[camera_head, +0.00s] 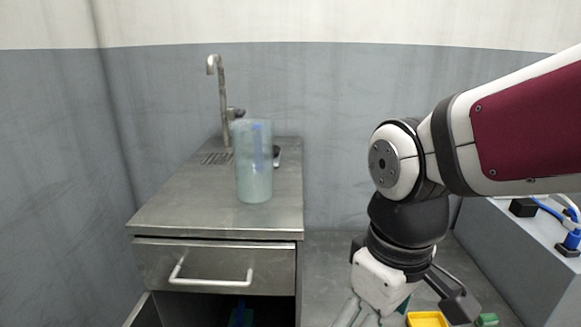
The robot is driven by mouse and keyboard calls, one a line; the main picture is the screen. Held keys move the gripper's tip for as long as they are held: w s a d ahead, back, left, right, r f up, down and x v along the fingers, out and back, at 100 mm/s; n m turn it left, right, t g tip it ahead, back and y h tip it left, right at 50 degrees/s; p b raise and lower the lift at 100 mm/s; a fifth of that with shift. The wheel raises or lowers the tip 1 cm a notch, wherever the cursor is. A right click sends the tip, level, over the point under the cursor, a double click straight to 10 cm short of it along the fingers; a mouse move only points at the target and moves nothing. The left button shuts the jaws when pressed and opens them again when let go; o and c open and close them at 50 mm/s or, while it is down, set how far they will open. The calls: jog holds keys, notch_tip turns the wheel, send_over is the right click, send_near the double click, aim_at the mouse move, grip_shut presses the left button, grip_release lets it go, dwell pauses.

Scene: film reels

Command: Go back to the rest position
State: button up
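My arm comes in from the right edge and bends down at the elbow. My gripper (400,285) hangs low at the bottom edge, right of the metal cabinet. Its fingertips are cut off or hidden, so I cannot tell whether it is open or shut, or whether it holds anything. Below it, a yellow thing (427,319), a small green thing (487,320) and pale rounded shapes (354,313) show in part at the bottom edge.
A steel sink cabinet (180,215) with a tap (222,92) stands at the left. A translucent cylinder (254,165) stands upright on it. The drawer (215,268) looks shut; the space below is open. A grey box (525,250) with blue plugs stands at the right.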

jog(key=s+d+r+m, duration=0.1)
jog(key=s+d+m, duration=0.25)
jog(key=s, duration=0.35)
jog(key=s+d+r+m, duration=0.1)
jog(key=s+d+m, duration=0.2)
jog(key=s+m, duration=0.25)
notch_tip(320, 180, up, 34)
jog(key=n+t+p, duration=0.1)
jog(key=t+p, duration=0.2)
jog(key=p, duration=2.8)
jog(key=shift+s+d+n+t, duration=0.3)
jog(key=shift+d+t, duration=0.1)
jog(key=shift+f, duration=0.1)
